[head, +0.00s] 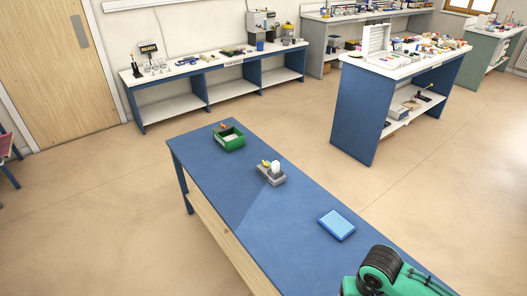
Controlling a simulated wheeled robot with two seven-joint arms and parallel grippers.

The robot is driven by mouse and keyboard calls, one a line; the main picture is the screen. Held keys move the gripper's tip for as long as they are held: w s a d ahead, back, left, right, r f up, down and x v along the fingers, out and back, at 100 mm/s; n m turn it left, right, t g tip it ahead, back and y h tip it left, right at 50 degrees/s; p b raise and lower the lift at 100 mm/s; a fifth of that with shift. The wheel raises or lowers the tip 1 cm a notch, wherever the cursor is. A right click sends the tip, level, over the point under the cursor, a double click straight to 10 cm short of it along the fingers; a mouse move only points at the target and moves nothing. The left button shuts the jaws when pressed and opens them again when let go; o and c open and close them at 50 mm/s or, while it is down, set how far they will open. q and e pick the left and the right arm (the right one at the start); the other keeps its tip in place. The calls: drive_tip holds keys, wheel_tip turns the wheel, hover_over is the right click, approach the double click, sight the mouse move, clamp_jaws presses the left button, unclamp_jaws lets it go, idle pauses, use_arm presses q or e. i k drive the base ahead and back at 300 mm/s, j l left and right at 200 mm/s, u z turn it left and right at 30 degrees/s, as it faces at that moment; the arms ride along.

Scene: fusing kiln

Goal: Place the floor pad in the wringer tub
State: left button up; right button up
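No object in the head view is clearly recognisable as the floor pad or the wringer tub. A flat light blue rectangular piece with a darker blue edge (337,225) lies on the near blue table; I cannot tell whether it is a pad or a shallow tray. A small green open box (229,139) with pale contents stands at that table's far end. Neither of my grippers is in view.
The near blue table (215,180) runs from the centre toward the lower right. A grey block with white and yellow pieces (271,174) stands on it. A long bench (215,66) lines the wall; another loaded table (354,107) stands right. Floor (90,220) lies open at left.

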sight(229, 137)
drive_tip(key=i+j, duration=0.35)
drive_tip(key=i+j+z, duration=0.1)
drive_tip(key=i+j, duration=0.25)
drive_tip(key=j, duration=0.15)
drive_tip(key=i+j, duration=0.35)
drive_tip(key=i+j+z, duration=0.1)
drive_tip(key=i+j, duration=0.2)
drive_tip(key=j, duration=0.3)
drive_tip(key=i+j, duration=0.35)
drive_tip(key=i+j+z, duration=0.1)
drive_tip(key=i+j, duration=0.2)
drive_tip(key=j, duration=0.3)
